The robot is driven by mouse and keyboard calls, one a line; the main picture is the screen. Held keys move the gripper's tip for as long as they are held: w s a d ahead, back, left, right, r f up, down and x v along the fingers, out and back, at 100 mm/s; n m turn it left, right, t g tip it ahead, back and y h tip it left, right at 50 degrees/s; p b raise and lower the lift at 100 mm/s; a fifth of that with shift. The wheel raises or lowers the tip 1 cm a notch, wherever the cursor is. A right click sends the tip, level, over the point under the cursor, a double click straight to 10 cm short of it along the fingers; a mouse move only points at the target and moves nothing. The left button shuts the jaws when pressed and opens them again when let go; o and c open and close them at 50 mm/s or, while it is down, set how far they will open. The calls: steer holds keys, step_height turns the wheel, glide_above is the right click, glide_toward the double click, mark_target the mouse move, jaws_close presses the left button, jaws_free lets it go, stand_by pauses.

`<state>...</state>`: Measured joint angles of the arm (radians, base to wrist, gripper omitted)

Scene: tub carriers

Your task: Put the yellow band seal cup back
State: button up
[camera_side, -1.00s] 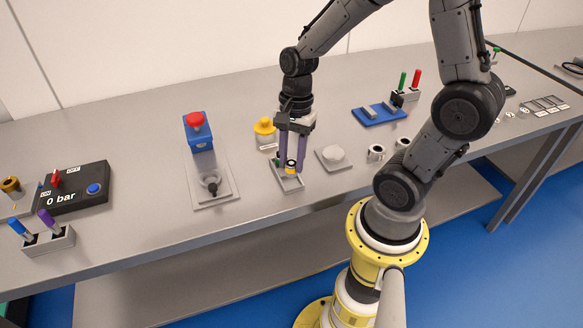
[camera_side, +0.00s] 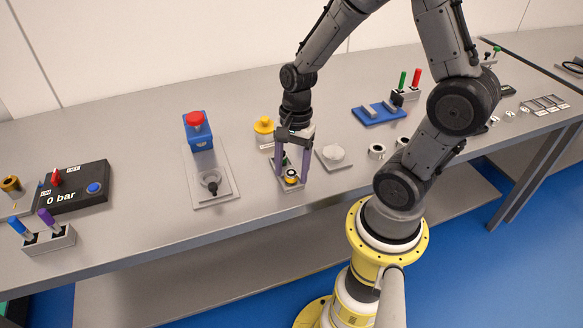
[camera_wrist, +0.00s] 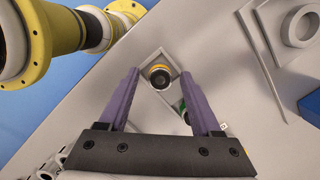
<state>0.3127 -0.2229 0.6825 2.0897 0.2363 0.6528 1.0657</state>
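The yellow band seal cup (camera_side: 291,178) is a small black cup with a yellow band. It stands in the near part of a small grey tray (camera_side: 287,187) at the bench's front edge, and it also shows in the wrist view (camera_wrist: 158,76). My gripper (camera_side: 292,173) is over the tray with its two purple fingers pointing down. In the wrist view the fingers (camera_wrist: 160,75) are spread apart, with the cup visible beyond and between them and no contact seen. A dark and green item (camera_wrist: 183,106) sits in the tray behind the cup, partly hidden.
A yellow knob (camera_side: 263,125) stands behind the tray. A square plate with a white round piece (camera_side: 333,153) is just right. The press with a red button (camera_side: 195,120) is at left.

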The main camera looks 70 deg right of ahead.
steer(key=shift+r, duration=0.1)
step_height(320, 180, up, 11)
steer(key=d, duration=0.2)
steer(key=s+a+r+n+t+h, duration=0.1)
steer(key=s+a+r+n+t, duration=0.4)
steer(key=n, duration=1.3)
steer(key=shift+s+a+r+t+h, duration=0.35)
steer(key=shift+s+a+r, duration=0.5)
steer(key=shift+s, duration=0.45)
steer(key=shift+d+r, duration=0.1)
